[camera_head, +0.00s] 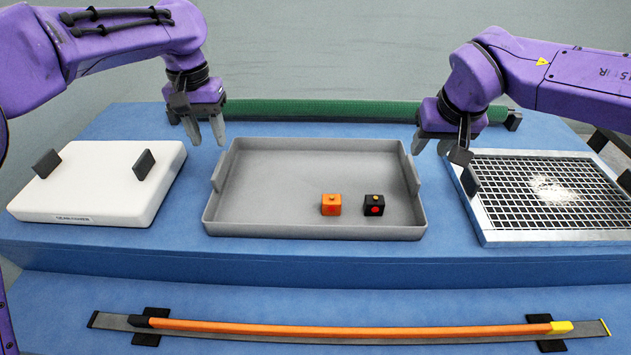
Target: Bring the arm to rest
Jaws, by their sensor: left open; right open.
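My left arm (130,45) is purple and reaches in from the left. Its gripper (207,140) is open and empty, pointing down above the gap between the white block and the grey tray. My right arm (540,75) is purple and reaches in from the right. Its gripper (438,148) is open and empty, pointing down by the tray's right end and the metal grid's left edge. Neither gripper holds anything. The exact height of the fingertips above the table is hard to tell.
A grey tray (270,228) holds an orange cube (331,204) and a black cube (374,205). A white block (100,180) with black handles stands left, a metal grid (560,236) right. A green roller (320,110) lies behind. An orange bar (340,328) lies on the lower front step.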

